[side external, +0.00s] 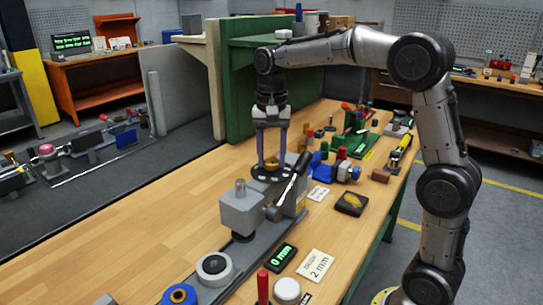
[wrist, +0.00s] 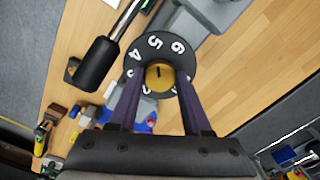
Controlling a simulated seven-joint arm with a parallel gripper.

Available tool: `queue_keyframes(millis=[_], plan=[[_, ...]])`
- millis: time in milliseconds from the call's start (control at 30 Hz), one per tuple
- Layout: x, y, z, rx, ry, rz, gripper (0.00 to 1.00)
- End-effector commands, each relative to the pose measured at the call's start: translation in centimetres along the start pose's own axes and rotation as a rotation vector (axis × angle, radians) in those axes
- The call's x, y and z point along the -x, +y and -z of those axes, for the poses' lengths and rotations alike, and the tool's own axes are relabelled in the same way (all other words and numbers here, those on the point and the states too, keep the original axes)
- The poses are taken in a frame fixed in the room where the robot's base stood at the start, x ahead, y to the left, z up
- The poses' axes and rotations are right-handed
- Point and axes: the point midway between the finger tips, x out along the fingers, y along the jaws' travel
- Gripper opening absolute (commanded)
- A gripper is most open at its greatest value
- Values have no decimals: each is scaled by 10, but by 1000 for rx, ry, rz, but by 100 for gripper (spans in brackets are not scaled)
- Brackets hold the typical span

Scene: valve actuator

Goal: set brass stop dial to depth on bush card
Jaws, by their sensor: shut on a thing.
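The brass stop dial (side external: 272,163) is a small brass knob over a black numbered disc (side external: 258,174) on the grey actuator. In the wrist view, the brass knob (wrist: 160,79) has a dark mark on its top, and the disc (wrist: 153,42) shows white 4, 5 and 6; its near numbers are hidden by my fingers. My gripper (side external: 271,158) points down and is shut on the knob, a finger on each side; it also shows in the wrist view (wrist: 160,74). The white bush card (side external: 316,265) lies on the bench and reads 2 mm.
A black display (side external: 283,258) beside the card reads 0 mm in green. A black-handled lever (side external: 295,178) rises close to the disc. Blue and red parts (side external: 343,171) stand right of it. The bench's left part is clear.

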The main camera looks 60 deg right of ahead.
Motion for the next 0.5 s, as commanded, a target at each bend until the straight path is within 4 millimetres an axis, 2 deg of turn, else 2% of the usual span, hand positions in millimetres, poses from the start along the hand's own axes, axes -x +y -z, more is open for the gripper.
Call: queue_keyframes(millis=[500], plan=[[1,0,0,491,2,3,0]])
